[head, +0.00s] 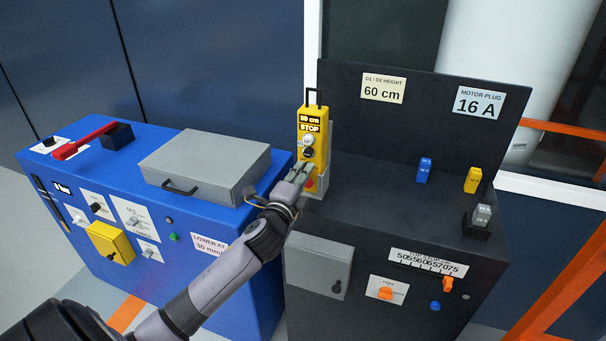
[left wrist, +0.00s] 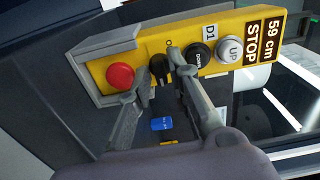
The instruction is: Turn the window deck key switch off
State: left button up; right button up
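A yellow pendant (head: 310,138) stands upright in a grey holder on the dark console, marked "59 cm" and "STOP". In the left wrist view, the pendant (left wrist: 240,27) carries a black key switch (left wrist: 158,70) between a red button (left wrist: 120,76) and a black "DOWN" button (left wrist: 199,55). A white "UP" button (left wrist: 229,49) sits farther along. My left gripper (head: 300,176) is at the pendant's lower front. Its fingers (left wrist: 153,78) are apart, one on each side of the key switch; contact is unclear. My right gripper is not in view.
A blue cabinet (head: 190,270) with a grey lid (head: 205,165) and red lever (head: 85,137) stands left. The dark console (head: 370,185) holds a blue plug (head: 424,170), a yellow plug (head: 473,180) and a grey plug (head: 482,215). Orange rails stand right.

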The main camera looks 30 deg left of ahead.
pick_arm(q)
jog(key=shift+c, duration=0.4)
jog(key=shift+c, duration=1.3)
grip_shut()
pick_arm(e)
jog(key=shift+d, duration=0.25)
